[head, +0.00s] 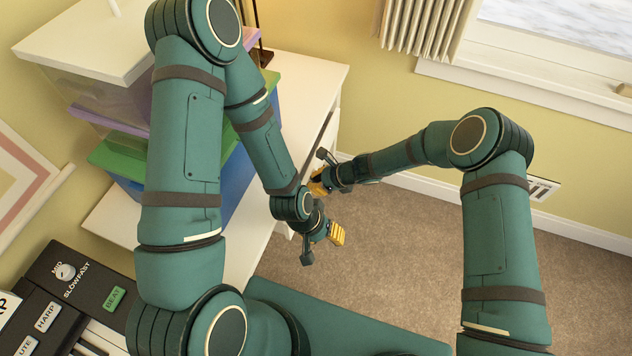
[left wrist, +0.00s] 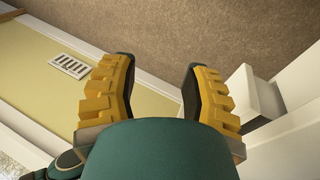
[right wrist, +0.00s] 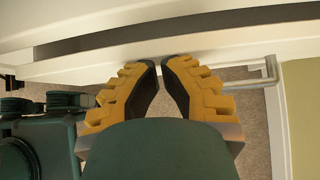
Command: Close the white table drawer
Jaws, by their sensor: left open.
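The white table (head: 318,72) stands at the upper left in the head view, with its drawer (head: 328,135) on the right side. The drawer front (right wrist: 110,58) crosses the top of the right wrist view beside a long dark gap. A metal handle (right wrist: 270,70) shows there to the right of the fingers. My right gripper (head: 318,183) is close to the drawer; its fingertips (right wrist: 161,64) are nearly together at the drawer front, and whether they hold anything is unclear. My left gripper (head: 322,245) is lower, open and empty (left wrist: 158,62), beside a white table part (left wrist: 245,95).
Coloured bins (head: 120,145) are stacked on the table. A black keyboard (head: 75,285) lies at the lower left. Carpet (head: 400,240) is clear to the right, up to the yellow wall with a vent (head: 541,189). My two grippers are close together.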

